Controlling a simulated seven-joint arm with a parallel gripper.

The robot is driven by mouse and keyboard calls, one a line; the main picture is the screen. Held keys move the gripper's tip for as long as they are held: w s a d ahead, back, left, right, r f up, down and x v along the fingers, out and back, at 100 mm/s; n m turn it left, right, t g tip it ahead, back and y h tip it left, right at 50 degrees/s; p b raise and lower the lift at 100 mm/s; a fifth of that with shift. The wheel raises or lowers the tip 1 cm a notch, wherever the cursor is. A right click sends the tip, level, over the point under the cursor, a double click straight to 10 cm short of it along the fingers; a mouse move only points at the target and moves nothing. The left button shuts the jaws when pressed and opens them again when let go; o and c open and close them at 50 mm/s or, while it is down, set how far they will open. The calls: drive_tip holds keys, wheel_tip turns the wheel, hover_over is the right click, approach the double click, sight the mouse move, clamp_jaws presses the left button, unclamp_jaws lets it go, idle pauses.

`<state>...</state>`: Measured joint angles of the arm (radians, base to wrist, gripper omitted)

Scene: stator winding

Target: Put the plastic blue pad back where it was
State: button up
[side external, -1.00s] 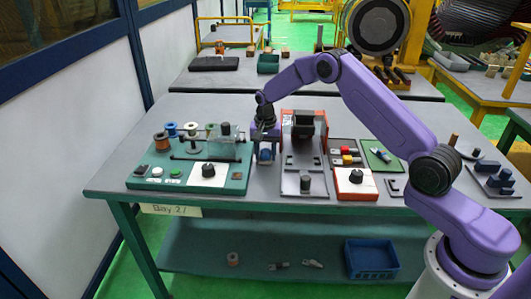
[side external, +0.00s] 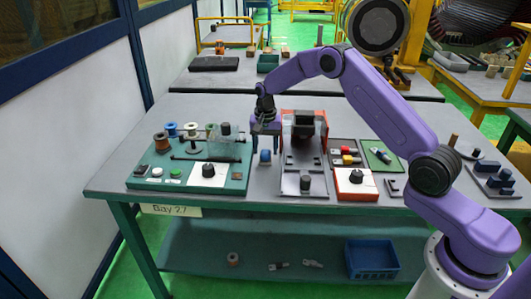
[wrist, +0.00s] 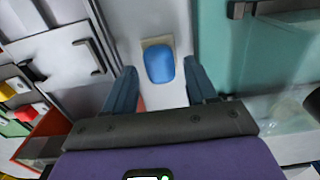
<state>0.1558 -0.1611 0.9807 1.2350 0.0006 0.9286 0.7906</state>
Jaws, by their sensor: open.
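The blue plastic pad (side external: 265,157) sits on the grey table in the gap between the green winding station and the orange-framed fixture. In the wrist view the blue pad (wrist: 159,63) is a rounded block on a small beige base, with bare table around it. My gripper (side external: 265,131) is above the pad, pointing down, open and empty. In the wrist view its two blue-grey fingers are spread on either side of the pad in the picture, with clear space between. The pad's underside is hidden.
The green station (side external: 190,178) with spools and a black knob stands left. The orange-framed fixture (side external: 304,183) stands close on the right. Beyond it are a red-edged box with a knob (side external: 355,184) and a green tray (side external: 380,156). The table's front edge lies just ahead of the pad.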

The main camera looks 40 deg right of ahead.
sight(265, 152)
wheel_tip(265, 152, up, 10)
drive_tip(key=shift+f, duration=0.25)
drive_tip(key=s+a+r+n, duration=0.3)
drive_tip(key=s+a+n, duration=0.2)
drive_tip(key=s+a, duration=0.3)
drive_tip(key=s+a+r+n, duration=0.4)
drive_tip(key=s+a+n, duration=0.1)
drive_tip(key=s, duration=0.6)
drive_tip(key=s+d+n, duration=0.2)
drive_tip(key=s+n, duration=0.2)
drive_tip(key=s, duration=0.5)
drive_tip(key=s+d+f+n, duration=0.1)
drive_tip(key=s+d+n, duration=0.1)
drive_tip(key=s, duration=0.6)
drive_tip(key=s+d+n, duration=0.2)
drive_tip(key=s+n, duration=0.3)
drive_tip(key=s, duration=0.4)
drive_tip(key=shift+s+f+n, duration=0.3)
